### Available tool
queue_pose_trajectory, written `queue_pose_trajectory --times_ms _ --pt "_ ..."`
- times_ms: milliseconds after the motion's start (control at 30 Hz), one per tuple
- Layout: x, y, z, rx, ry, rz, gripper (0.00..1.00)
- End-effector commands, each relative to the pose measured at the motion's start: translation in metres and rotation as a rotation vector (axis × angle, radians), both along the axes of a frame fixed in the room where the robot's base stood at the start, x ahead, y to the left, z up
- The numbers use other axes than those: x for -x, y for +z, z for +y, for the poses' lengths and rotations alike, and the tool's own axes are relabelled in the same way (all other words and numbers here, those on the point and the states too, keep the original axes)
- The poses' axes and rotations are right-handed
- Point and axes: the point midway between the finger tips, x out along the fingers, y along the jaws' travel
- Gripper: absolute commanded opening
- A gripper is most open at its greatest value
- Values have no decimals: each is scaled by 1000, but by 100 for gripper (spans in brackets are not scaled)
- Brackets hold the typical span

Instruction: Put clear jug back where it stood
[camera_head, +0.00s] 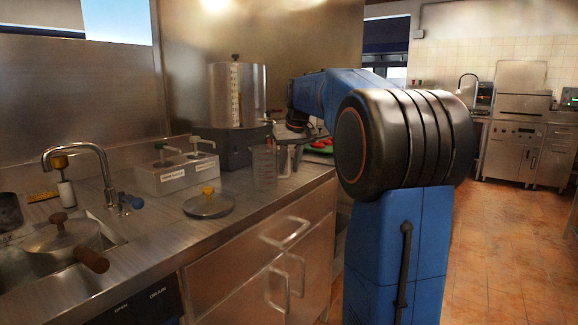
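The clear jug (264,167) is upright at the counter's right part, in front of the grey base under the large metal pot. It has measuring marks, and I cannot tell whether it touches the counter. My gripper (287,144) is a small dark shape at the jug's upper right, near its handle. The gripper is too small and partly hidden to tell whether it is open or shut, or whether it holds the jug.
The metal counter (240,210) also bears a metal pot (222,95), a pump dispenser box (176,172), a round lid (208,204) and, behind the jug, a plate with red food (321,145). A sink with a tap (100,160) and saucepan (62,237) lies left. Tiled floor (510,250) is clear at right.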

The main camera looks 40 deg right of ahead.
Motion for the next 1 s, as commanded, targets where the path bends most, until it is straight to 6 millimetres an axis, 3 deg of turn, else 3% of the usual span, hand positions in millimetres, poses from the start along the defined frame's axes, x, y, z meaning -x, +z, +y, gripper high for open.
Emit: queue_pose_trajectory --times_ms 267,700,1000 --pt "6 18 1 0 0 -2 30" --pt "36 92 9 0 0 -2 30" --pt "45 113 11 0 0 -1 30"
